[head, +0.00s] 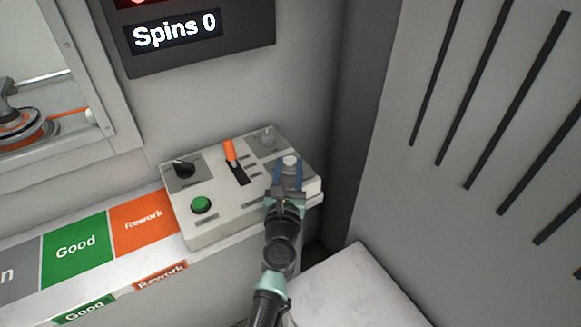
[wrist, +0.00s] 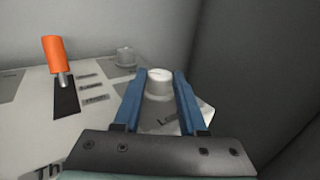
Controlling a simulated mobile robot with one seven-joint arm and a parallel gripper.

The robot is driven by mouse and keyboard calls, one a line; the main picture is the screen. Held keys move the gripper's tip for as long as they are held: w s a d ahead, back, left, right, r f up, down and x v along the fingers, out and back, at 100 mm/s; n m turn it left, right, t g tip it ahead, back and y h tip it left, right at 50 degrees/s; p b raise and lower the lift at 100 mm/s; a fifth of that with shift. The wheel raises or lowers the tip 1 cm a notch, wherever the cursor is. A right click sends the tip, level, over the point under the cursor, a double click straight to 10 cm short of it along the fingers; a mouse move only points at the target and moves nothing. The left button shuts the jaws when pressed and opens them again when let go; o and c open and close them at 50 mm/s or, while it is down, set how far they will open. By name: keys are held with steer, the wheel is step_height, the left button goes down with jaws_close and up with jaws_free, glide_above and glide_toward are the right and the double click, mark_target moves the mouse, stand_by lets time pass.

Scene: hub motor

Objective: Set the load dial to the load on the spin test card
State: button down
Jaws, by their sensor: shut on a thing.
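The load dial (wrist: 160,84) is a round white-grey knob with a label partly showing beneath it that begins with "L". It stands at the right end of the grey control box (head: 225,220); in the head view the dial (head: 290,161) shows between my fingertips. My gripper (head: 287,172) reaches in from the front, its blue fingers on either side of the dial. In the wrist view my gripper (wrist: 164,85) is shut on the dial. The dial's pointer setting is too small to read. I do not see the spin test card in either view.
The box also carries an orange-handled lever (head: 229,150), a black knob (head: 183,168), a green button (head: 201,204) and a small grey knob (head: 267,137) behind the dial. A screen (head: 178,33) reads "Spins 0". Green Good (head: 77,246) and orange Rework (head: 144,219) areas lie left. A dark wall rises close right.

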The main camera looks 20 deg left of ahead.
steer(key=shift+a+m+h, duration=0.1)
steer(key=shift+m+h, duration=0.2)
steer(key=shift+h, duration=0.2)
steer(key=shift+c, duration=2.3)
jaws_free()
steer(key=s+d+p, duration=0.1)
steer(key=s+p, duration=0.2)
steer(key=s, duration=1)
steer(key=shift+d+p, duration=0.25)
steer(key=shift+p, duration=0.1)
